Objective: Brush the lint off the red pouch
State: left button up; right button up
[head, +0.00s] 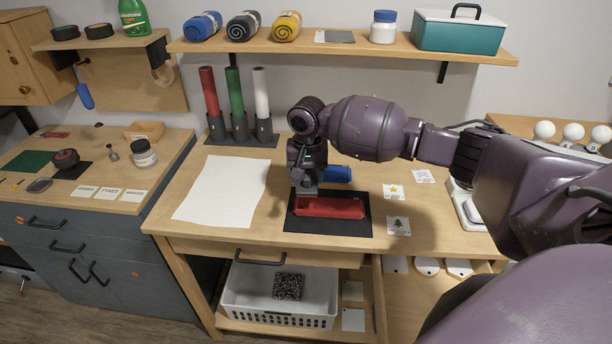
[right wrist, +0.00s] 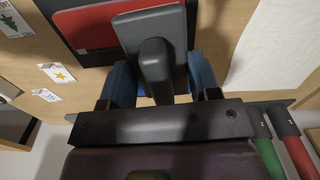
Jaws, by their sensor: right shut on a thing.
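The red pouch (head: 335,208) lies on a black mat (head: 328,227) at the front of the wooden table. It also shows at the top of the right wrist view (right wrist: 85,27). My right gripper (head: 306,180) is over the pouch's left end, pointing down. It is shut on the handle of a grey brush (right wrist: 150,30) with a flat rectangular head. The brush head overlaps the pouch in the right wrist view; I cannot tell whether it touches. Its underside is hidden, and lint is too small to make out. My left gripper is not in view.
A blue item (head: 337,174) lies just behind the pouch. A white sheet (head: 222,190) is to the left. Star (head: 394,191) and tree (head: 398,225) cards lie to the right. Upright rolls (head: 237,105) stand at the back left. A white basket (head: 279,300) sits below the table.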

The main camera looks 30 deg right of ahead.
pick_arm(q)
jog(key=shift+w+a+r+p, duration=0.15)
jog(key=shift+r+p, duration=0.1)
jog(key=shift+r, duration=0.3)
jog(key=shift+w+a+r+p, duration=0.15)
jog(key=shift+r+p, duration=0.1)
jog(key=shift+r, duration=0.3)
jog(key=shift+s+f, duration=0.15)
